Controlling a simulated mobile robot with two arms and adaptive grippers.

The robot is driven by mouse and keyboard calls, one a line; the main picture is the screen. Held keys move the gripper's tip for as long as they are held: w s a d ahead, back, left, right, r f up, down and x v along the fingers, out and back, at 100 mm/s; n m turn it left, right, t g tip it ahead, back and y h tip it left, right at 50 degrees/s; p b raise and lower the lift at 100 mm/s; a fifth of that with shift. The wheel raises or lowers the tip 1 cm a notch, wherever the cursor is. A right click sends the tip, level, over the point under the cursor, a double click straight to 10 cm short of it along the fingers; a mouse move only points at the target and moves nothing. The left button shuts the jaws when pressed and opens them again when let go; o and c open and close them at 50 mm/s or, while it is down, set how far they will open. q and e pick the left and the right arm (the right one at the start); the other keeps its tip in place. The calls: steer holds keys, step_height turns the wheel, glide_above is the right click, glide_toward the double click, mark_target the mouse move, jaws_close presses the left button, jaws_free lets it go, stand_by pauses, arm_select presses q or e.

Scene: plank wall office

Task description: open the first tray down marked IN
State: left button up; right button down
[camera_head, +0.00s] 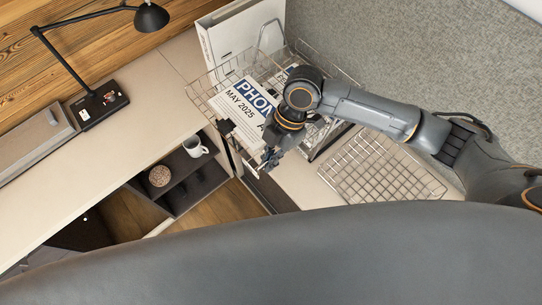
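A stack of wire trays (196,92) stands in the desk corner at the top middle. Its upper tray holds printed papers (238,101) reading "PHON" and "MAY 2025". A small dark piece (225,127) sits at the tray's front edge, and I cannot read any IN mark. The lower trays are mostly hidden by the papers and my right arm. My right gripper (270,159) points down in front of the stack, close to its front edge. I cannot tell whether it touches a tray or whether its fingers are apart. My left gripper is not in view.
A flat wire grid (382,168) lies to the right of the stack. A white binder (222,40) stands behind it. A black lamp (97,104) stands on the left desk. A white mug (195,146) and a round brown object (159,176) sit on lower shelves. The left desktop has free room.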

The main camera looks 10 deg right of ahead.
steer(key=c, duration=1.6)
jaws_free()
steer(key=shift+o, duration=0.2)
steer(key=v, duration=1.2)
steer(key=shift+a, duration=0.1)
